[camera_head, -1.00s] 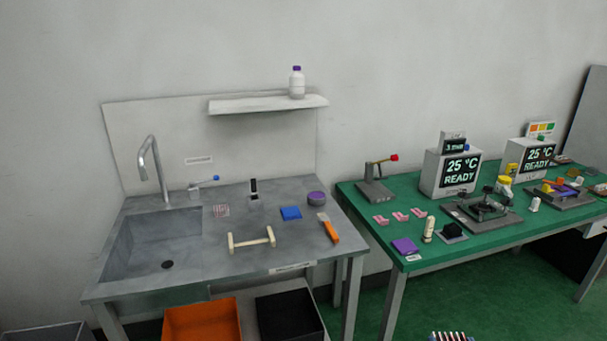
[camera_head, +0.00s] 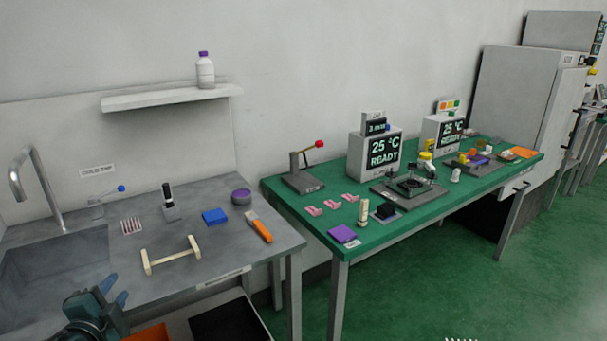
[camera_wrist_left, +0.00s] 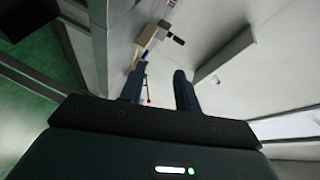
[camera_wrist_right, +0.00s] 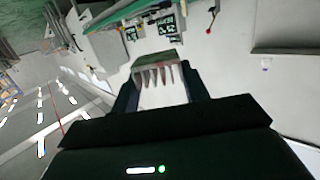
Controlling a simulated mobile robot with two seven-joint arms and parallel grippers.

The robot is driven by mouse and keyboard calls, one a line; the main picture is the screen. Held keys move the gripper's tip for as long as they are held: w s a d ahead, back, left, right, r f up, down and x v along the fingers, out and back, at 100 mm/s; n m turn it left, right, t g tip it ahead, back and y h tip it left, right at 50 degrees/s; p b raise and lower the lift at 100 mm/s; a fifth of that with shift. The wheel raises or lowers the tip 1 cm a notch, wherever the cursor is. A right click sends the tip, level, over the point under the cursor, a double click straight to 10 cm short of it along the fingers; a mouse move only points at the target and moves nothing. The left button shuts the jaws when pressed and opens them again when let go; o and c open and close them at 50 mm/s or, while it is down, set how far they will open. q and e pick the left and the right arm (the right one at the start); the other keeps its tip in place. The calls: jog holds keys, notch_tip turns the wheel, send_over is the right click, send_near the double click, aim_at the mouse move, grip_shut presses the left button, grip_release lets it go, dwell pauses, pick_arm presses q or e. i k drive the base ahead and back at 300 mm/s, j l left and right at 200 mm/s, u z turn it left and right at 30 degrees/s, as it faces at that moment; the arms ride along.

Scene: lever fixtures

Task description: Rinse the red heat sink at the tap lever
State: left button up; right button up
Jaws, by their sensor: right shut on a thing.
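On the counter are a striped red-and-white piece (camera_head: 131,226), a cream handle (camera_head: 172,256), a blue block (camera_head: 214,217), a purple puck (camera_head: 241,196) and an orange-handled scraper (camera_head: 258,227). A shelf (camera_head: 170,98) hangs above. A crowded green table (camera_head: 400,233) stands to the right.

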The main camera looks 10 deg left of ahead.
aim_at(92, 200)
jog(key=i+j, duration=0.3)
jog(key=j, duration=0.15)
jog(key=i+j, duration=0.6)
jog(key=j, duration=0.25)
